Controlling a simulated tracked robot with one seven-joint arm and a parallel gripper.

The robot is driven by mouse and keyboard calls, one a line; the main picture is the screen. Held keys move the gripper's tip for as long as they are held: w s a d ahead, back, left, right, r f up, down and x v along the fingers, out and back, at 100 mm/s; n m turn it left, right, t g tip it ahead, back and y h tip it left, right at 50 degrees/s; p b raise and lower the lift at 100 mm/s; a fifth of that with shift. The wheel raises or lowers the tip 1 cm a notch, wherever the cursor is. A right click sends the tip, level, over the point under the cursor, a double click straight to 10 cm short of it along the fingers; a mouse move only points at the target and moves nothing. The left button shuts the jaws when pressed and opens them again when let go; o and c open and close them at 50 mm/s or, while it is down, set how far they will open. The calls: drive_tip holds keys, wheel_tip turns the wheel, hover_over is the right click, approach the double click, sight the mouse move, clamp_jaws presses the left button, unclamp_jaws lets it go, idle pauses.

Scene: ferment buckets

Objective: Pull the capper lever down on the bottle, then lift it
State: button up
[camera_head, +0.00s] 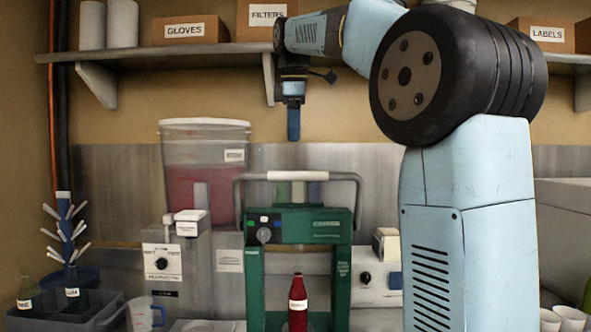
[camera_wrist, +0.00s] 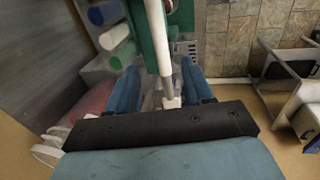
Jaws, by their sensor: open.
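The green bottle capper (camera_head: 299,226) stands on the bench in the head view. Its lever (camera_head: 297,175) is a raised grey bar with a white grip across the top. A red bottle (camera_head: 298,305) with a white label stands upright in the capper, under its head. My gripper (camera_head: 293,138) points down above the lever, apart from it. In the wrist view the blue fingers of my gripper (camera_wrist: 161,80) are spread, and the white lever grip (camera_wrist: 157,38) shows below, lined up between them. The bottle cannot be made out in the wrist view.
A clear bucket of red liquid (camera_head: 205,160) stands behind left of the capper. A bottle-drying rack (camera_head: 66,245) is far left. A shelf with boxes (camera_head: 184,30) runs above.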

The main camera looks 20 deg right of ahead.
drive_tip(key=f, duration=0.3)
drive_tip(key=w+f, duration=0.1)
drive_tip(key=f, duration=0.6)
drive_tip(key=shift+w+d, duration=0.3)
drive_tip(key=shift+w, duration=0.1)
clamp_jaws()
